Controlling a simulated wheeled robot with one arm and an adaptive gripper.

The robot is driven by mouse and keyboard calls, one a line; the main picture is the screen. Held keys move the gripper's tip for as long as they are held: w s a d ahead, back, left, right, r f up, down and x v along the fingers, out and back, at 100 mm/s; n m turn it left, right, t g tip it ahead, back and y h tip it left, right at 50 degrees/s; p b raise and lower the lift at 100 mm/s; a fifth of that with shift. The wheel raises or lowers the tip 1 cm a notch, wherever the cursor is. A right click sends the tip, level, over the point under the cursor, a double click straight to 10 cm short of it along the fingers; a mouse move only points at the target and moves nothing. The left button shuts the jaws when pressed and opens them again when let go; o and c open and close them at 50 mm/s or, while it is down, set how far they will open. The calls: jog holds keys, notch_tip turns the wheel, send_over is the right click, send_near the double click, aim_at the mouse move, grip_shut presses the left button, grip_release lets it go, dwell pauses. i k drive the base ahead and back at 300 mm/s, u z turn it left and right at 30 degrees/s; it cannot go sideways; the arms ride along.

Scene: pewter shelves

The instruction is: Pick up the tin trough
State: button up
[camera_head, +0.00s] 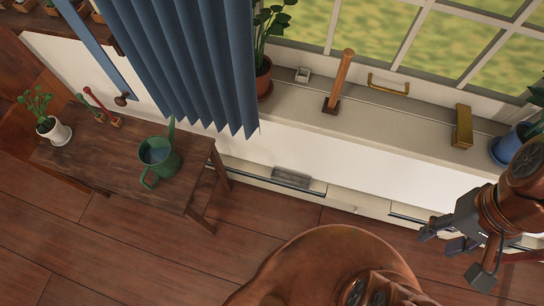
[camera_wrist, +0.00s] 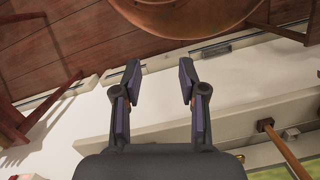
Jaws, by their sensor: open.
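A small grey oblong piece, which looks like the tin trough (camera_head: 291,178), lies low against the white wall in the head view, below the window sill and right of the bench. My gripper (camera_head: 452,252) is at the lower right of the head view, well to the right of the trough and apart from it. In the wrist view my gripper (camera_wrist: 159,75) has its two fingers spread with nothing between them. A grey and dark strip (camera_wrist: 210,48) shows beyond the right finger there; I cannot tell whether it is the trough.
A wooden bench (camera_head: 100,165) holds a green watering can (camera_head: 159,158) and a potted plant (camera_head: 53,131). A blue curtain (camera_head: 205,65) hangs above. The window sill (camera_head: 390,118) bears a wooden-handled tool (camera_head: 339,80), a brass block (camera_head: 463,126) and pots. Floor between bench and gripper is partly clear.

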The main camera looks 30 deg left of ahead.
aim_at(279, 175)
jog(key=u, duration=0.95)
jog(key=k, duration=0.75)
jog(key=u, duration=0.9)
